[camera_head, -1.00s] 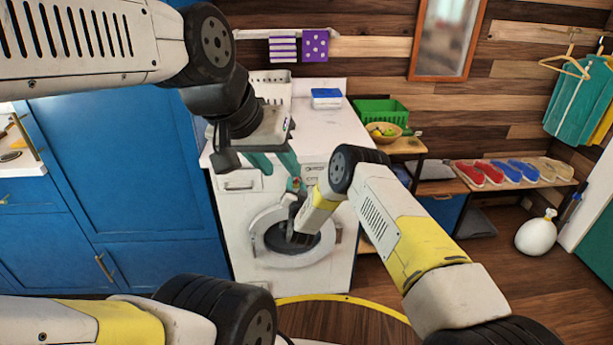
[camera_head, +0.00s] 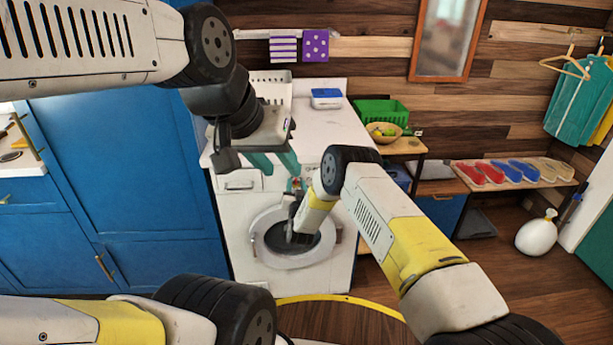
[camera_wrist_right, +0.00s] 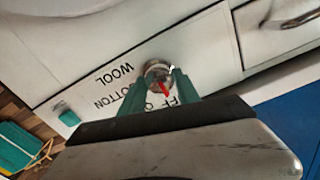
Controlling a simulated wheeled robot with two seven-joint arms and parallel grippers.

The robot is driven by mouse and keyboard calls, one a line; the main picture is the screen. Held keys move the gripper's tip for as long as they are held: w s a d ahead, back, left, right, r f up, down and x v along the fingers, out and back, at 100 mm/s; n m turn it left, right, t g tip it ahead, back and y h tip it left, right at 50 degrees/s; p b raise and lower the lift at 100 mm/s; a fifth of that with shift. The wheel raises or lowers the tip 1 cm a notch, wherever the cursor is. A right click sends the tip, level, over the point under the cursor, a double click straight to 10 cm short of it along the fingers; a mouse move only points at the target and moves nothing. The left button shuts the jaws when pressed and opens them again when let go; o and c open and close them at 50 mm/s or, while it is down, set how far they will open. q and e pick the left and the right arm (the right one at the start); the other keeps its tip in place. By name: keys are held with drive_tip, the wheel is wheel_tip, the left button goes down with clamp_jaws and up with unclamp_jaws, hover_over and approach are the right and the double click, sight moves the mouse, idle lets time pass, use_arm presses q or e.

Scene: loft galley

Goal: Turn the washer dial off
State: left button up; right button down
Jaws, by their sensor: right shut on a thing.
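The white front-loading washer (camera_head: 235,235) stands ahead, with its round door below the control panel. The washer dial (camera_wrist_right: 157,70) is a small round metallic knob with a red pointer in the right wrist view. The panel appears upside down there, with WOOL, COTTON and partly covered letters near the dial. The red pointer points down in that picture, towards the covered letters. My right gripper (camera_wrist_right: 158,88) has its teal fingers on both sides of the dial, shut on it. In the head view the wrist mostly hides the dial. My left gripper (camera_head: 273,163) is open and empty before the washer top.
A blue-lidded box (camera_head: 326,98) stands on the washer top. A green crate (camera_head: 381,112) and a fruit bowl (camera_head: 384,132) are on the shelf to the right. Blue cabinets (camera_head: 130,170) stand left.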

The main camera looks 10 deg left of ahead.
drive_tip(key=c, duration=0.9)
unclamp_jaws()
drive_tip(key=v, duration=0.8)
